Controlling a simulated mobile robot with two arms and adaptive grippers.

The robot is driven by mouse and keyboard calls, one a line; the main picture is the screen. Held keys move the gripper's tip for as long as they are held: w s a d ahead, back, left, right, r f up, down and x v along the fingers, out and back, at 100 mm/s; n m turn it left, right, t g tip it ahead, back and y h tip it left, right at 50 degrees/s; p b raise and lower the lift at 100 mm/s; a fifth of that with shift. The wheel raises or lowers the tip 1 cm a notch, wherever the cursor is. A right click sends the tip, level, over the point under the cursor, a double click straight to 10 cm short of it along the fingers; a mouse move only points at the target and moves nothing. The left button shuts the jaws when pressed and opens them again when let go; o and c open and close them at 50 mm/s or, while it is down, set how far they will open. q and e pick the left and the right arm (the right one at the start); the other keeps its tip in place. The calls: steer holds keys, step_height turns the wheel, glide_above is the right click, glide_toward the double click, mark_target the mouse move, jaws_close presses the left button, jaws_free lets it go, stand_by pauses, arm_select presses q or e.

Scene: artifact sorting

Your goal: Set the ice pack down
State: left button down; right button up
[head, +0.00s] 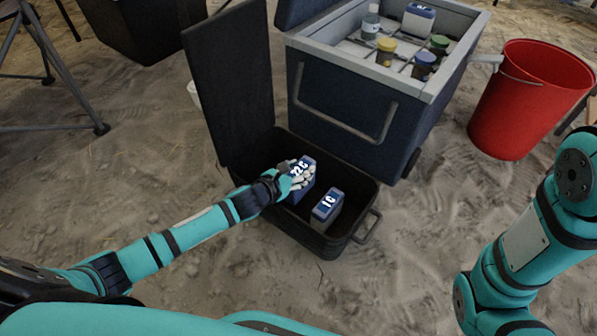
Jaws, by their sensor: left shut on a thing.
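My left gripper (297,176) is shut on a blue-and-white ice pack (306,166) with white lettering on its face. It holds the pack upright inside the open black box (289,229), at the box's left part. The gripper covers part of the pack, and I cannot tell whether its base touches the box floor. A second blue-and-white ice pack (327,207) stands in the same box to the right of the held one. My right arm shows at the right edge, but its gripper is out of view.
The black box's lid (229,75) stands raised on the left. A blue cooler (340,92) behind holds a bottle (371,22), several jars and another white-and-blue pack (418,20). A red bucket (520,105) stands on the right. Sandy ground in front is clear.

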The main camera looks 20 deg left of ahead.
arm_select(q)
steer(key=shift+r, duration=0.1)
steer(key=shift+f, duration=0.5)
steer(key=shift+f, duration=0.15)
